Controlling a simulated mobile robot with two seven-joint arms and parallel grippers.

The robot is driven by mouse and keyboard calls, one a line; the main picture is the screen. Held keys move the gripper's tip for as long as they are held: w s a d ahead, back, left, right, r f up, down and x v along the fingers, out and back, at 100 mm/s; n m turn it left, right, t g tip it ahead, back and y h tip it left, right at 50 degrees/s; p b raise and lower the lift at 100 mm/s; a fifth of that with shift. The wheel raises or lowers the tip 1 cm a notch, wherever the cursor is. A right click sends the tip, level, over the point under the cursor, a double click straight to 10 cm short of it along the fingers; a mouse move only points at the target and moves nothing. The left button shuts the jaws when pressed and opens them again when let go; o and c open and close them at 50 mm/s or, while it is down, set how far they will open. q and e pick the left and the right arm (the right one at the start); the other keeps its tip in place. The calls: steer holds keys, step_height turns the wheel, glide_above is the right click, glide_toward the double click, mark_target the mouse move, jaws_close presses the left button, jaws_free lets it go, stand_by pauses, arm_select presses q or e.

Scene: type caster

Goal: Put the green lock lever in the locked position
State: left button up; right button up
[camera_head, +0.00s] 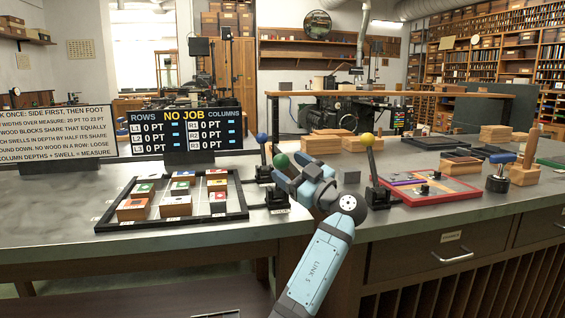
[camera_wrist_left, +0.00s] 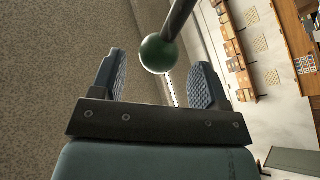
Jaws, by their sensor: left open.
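The green lock lever's ball knob (camera_head: 281,160) shows just left of my left gripper, over the bench. My left gripper (camera_head: 291,178) is open, its two fingers close to the green knob. In the left wrist view, the green knob (camera_wrist_left: 158,54) sits around the fingertips, between the open fingers (camera_wrist_left: 157,78) with gaps on both sides. A dark rod runs from the knob to the top edge. The lever's black base (camera_head: 277,196) shows partly below the gripper, which hides much of the lever. My right gripper is not in view.
A blue-knobbed lever (camera_head: 262,139) stands behind left of the green one. A yellow-knobbed lever (camera_head: 368,140) stands right of my gripper. A black frame (camera_head: 172,223) with wooden blocks lies left.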

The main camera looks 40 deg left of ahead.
arm_select(q)
steer(key=v, duration=0.3)
steer(key=shift+d+f, duration=0.1)
steer(key=shift+d, duration=0.3)
steer(key=shift+d+f, duration=0.15)
steer(key=shift+d, duration=0.1)
